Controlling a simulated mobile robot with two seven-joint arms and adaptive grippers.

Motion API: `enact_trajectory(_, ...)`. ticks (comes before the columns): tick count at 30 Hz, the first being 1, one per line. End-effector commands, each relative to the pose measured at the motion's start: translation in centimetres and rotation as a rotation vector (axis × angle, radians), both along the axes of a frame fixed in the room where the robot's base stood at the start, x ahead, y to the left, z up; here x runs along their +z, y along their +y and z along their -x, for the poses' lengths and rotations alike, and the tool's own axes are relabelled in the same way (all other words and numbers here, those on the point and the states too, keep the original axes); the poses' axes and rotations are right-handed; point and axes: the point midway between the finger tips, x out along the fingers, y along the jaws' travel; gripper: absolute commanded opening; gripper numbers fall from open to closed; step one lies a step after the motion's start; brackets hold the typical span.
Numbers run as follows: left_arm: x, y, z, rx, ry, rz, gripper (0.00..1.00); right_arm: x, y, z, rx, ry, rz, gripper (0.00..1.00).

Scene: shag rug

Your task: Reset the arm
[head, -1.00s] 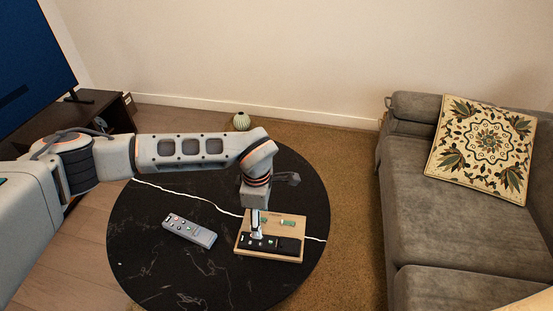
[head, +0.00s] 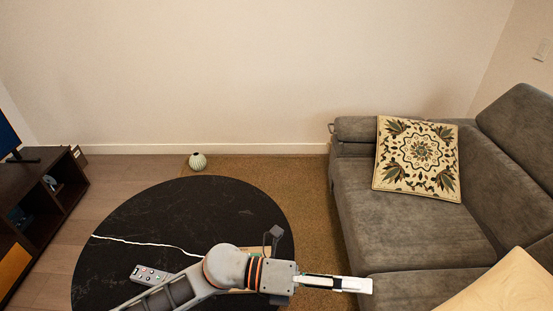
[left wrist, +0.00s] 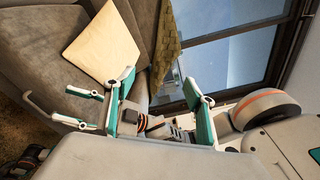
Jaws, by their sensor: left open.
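My left gripper (head: 335,284) extends to the right, beyond the near right edge of the black round table (head: 150,220), in front of the sofa. In the left wrist view its teal-padded fingers (left wrist: 163,105) are spread apart with nothing held between them. My left forearm crosses the bottom of the head view, over the table's near part. A wooden tray is mostly hidden behind the wrist. My right gripper does not show in the head view.
A grey sofa (head: 375,225) with a patterned cushion (head: 417,158) stands at the right. A dark TV cabinet (head: 45,205) is at the left. A small ribbed vase (head: 197,162) stands behind the table.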

Motion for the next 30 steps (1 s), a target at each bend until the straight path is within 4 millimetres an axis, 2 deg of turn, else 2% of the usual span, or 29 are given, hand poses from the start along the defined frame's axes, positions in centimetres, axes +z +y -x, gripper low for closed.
enact_trajectory(1, 1.9, 0.1, -0.5, 0.068, 0.089, 0.069, 0.55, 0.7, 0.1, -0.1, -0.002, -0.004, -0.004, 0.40)
enact_trajectory(3, 3.7, 0.9, -1.9, 0.167, 0.226, 0.162, 0.55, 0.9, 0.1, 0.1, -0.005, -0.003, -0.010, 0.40)
enact_trajectory(6, 5.0, 2.9, -4.2, 0.314, 0.428, 0.282, 0.55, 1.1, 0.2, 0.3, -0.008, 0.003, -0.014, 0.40)
enact_trajectory(8, 5.1, 4.6, -5.6, 0.405, 0.553, 0.348, 0.55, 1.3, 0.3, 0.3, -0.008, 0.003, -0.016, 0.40)
enact_trajectory(11, 4.1, 8.2, -7.7, 0.558, 0.765, 0.448, 0.55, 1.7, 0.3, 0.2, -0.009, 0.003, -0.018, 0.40)
enact_trajectory(15, 0.3, 14.2, -9.2, 0.778, 1.068, 0.570, 0.55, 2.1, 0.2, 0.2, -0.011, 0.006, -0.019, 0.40)
enact_trajectory(19, -5.1, 20.3, -8.3, 0.985, 1.350, 0.664, 0.55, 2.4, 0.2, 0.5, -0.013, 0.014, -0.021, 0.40)
enact_trajectory(22, -9.8, 24.9, -5.9, 1.144, 1.559, 0.723, 0.55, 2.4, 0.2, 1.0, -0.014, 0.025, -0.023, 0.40)
enact_trajectory(24, -12.8, 27.6, -3.6, 1.241, 1.690, 0.758, 0.55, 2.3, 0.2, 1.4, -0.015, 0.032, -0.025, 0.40)
enact_trajectory(27, -16.1, 30.7, -0.2, 1.357, 1.841, 0.793, 0.55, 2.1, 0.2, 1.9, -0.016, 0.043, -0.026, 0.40)
enact_trajectory(30, -18.4, 32.8, 2.7, 1.440, 1.946, 0.818, 0.55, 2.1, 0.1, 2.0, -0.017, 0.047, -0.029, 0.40)
